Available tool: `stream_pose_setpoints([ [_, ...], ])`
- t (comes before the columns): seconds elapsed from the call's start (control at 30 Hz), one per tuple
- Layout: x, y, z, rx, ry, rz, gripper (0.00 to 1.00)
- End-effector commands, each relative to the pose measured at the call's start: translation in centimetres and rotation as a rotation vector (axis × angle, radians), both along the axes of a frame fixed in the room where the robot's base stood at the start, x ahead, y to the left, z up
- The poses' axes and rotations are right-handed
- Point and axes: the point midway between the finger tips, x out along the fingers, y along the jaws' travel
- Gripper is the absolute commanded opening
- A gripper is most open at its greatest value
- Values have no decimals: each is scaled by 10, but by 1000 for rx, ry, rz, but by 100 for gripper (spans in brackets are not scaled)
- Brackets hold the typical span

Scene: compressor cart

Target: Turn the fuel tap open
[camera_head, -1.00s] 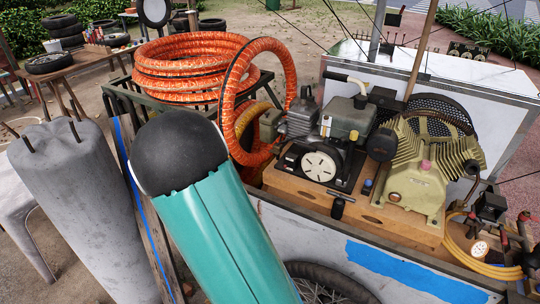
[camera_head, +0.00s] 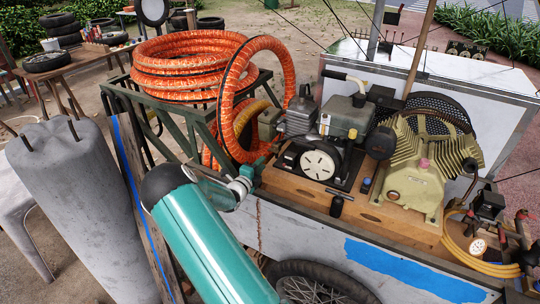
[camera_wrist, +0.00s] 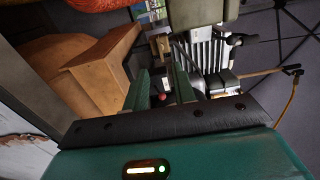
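The small engine (camera_head: 325,135) stands on a wooden block on the cart. Its finned cylinder also shows in the wrist view (camera_wrist: 208,62). My gripper (camera_wrist: 160,70) points at the engine's left side, with its two green fingers apart and nothing clearly held between them. A small red knob (camera_wrist: 163,97) shows between the fingers in the wrist view. I cannot tell whether it is part of the fuel tap. No fuel tap can be made out for certain in the head view, where my wrist is beside the engine's left end.
An orange hose coil (camera_head: 190,65) lies on a green frame at the left of the engine. The wooden block (camera_head: 380,213) runs under the engine and the yellow-green compressor (camera_head: 418,180). A concrete post (camera_head: 75,215) stands at the left.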

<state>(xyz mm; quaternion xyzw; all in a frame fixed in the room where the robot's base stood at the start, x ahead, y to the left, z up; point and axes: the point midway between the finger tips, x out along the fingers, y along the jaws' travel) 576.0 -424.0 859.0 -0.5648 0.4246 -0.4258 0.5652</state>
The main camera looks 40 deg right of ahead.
Motion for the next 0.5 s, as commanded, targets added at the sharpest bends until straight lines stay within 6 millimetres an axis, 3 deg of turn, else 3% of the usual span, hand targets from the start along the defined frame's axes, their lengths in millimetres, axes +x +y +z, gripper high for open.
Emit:
stream_pose_setpoints([
  [0.3,17,-58,0,-2,2,1,26],
  [0.5,22,-75,0,0,1,2,26],
])
